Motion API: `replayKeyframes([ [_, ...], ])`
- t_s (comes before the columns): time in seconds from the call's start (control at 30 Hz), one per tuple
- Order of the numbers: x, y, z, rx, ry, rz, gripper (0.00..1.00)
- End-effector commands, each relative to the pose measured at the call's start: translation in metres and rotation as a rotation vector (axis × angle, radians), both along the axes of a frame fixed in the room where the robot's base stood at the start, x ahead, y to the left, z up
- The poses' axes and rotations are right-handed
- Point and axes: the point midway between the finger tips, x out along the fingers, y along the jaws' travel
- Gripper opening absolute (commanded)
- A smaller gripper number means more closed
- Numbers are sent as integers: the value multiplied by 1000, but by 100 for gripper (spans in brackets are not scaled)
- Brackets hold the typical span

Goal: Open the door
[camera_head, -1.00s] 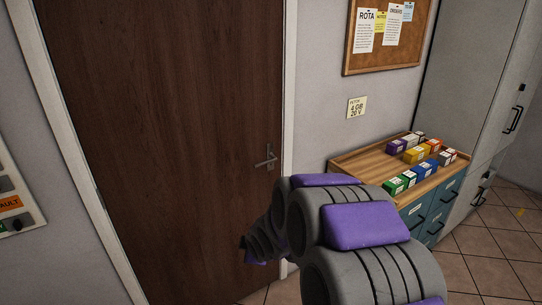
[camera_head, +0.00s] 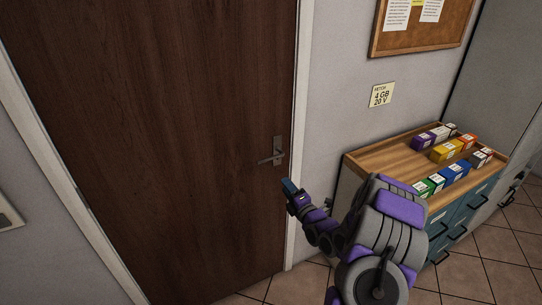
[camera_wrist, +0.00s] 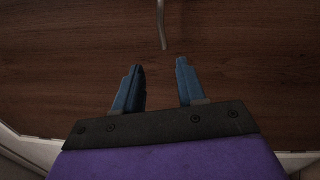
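The dark brown wooden door (camera_head: 170,120) is shut in its pale frame and fills the left and middle of the head view. Its metal lever handle (camera_head: 271,158) sits near the right edge, with the lever pointing left. In the wrist view the lever (camera_wrist: 161,24) shows at the top centre, ahead of the fingertips and apart from them. My gripper (camera_head: 289,187) is just below and right of the handle in the head view. In the wrist view my gripper (camera_wrist: 159,68) has its two blue fingers spread, with nothing between them.
A wooden-topped cabinet (camera_head: 388,150) with blue drawers and several coloured boxes stands right of the door. A grey cupboard (camera_head: 500,75) is at far right. Tiled floor (camera_head: 470,275) shows lower right.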

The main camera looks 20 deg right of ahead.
Motion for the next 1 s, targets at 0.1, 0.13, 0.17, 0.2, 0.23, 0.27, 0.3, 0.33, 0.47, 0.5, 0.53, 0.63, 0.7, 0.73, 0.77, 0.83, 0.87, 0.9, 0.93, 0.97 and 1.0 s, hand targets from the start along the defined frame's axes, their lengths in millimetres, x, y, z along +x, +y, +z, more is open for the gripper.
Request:
replayKeyframes([
  [0.1,9,-6,-2,1,-2,1,40],
  [0.13,13,-7,-2,2,-2,1,40],
  [0.17,16,-8,-2,4,-2,2,40],
  [0.2,22,-9,-2,6,-3,0,40],
  [0.23,26,-8,-2,6,-3,1,40],
  [0.27,30,-8,-2,6,-2,1,40],
  [0.3,37,-8,-2,6,-1,2,40],
  [0.33,42,-8,-2,5,-1,2,40],
  [0.47,62,-6,0,6,-1,2,40],
  [0.5,68,-5,1,5,-1,2,40],
  [0.53,73,-4,1,3,-1,0,40],
  [0.63,90,-1,3,2,0,2,40],
  [0.7,101,0,4,1,0,3,40],
  [0.73,106,0,5,1,-2,2,40],
  [0.77,110,-1,5,0,-2,1,40],
  [0.83,121,-2,5,3,2,-1,40],
  [0.87,125,-3,4,5,2,0,40],
  [0.9,131,-4,5,4,1,0,40],
  [0.93,136,-4,5,4,0,-1,40],
  [0.97,140,-4,6,5,0,-1,40],
  [1.0,145,-3,5,6,0,0,40],
])
